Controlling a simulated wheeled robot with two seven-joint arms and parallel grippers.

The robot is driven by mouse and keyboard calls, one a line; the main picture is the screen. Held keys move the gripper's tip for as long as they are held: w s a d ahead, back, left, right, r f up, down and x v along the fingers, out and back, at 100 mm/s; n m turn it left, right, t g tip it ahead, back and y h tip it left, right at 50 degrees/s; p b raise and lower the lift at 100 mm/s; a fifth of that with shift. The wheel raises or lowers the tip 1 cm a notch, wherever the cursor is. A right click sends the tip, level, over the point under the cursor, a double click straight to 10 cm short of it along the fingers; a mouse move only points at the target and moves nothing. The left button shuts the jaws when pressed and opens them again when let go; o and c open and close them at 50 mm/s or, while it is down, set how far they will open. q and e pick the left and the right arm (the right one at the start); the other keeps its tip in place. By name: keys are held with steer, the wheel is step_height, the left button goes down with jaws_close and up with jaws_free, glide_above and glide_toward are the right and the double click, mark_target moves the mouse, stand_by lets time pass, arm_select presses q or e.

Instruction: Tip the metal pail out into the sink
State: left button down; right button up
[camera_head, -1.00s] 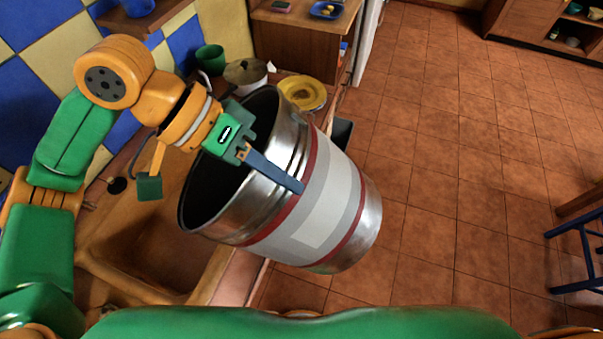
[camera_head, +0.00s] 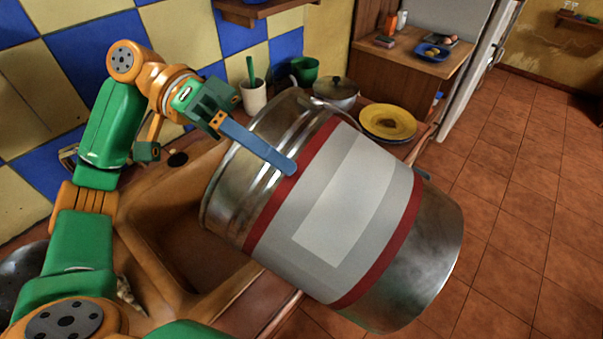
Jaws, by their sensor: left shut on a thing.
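The metal pail (camera_head: 340,205) is large and silver, with a grey band edged in red. It is tilted well over on its side, its mouth turned left towards the sink and its base at the lower right. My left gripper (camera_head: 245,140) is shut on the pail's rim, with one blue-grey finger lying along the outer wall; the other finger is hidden. The brown sink (camera_head: 170,268) lies below and left of the pail's mouth, and the pail covers part of it. The pail's inside is hidden, and I see nothing pouring.
Behind the pail are a white cup (camera_head: 252,97), a green mug (camera_head: 304,71), a lidded pot (camera_head: 336,93) and a yellow plate (camera_head: 388,122). A wooden cabinet (camera_head: 400,70) stands further back. Open tiled floor (camera_head: 510,210) lies to the right.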

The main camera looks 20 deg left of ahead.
arm_select(q)
steer(key=shift+h, duration=0.8)
steer(key=a+f+b, duration=0.1)
steer(key=a+b, duration=0.1)
steer(key=a+f+b, duration=0.1)
steer(key=a, duration=0.1)
steer(key=shift+w+f, duration=0.3)
steer(key=shift+f, duration=0.05)
steer(key=shift+w+a+f+h+b, duration=0.1)
steer(key=shift+a+f+h+b, duration=0.25)
steer(key=shift+a, duration=0.35)
steer(key=shift+f+h+b, duration=0.2)
steer(key=shift+h+b, duration=0.25)
steer(key=shift+b, duration=0.3)
steer(key=shift+r+h+b, duration=0.15)
steer(key=shift+h+b, duration=0.5)
steer(key=shift+h, duration=0.05)
steer(key=shift+g, duration=0.4)
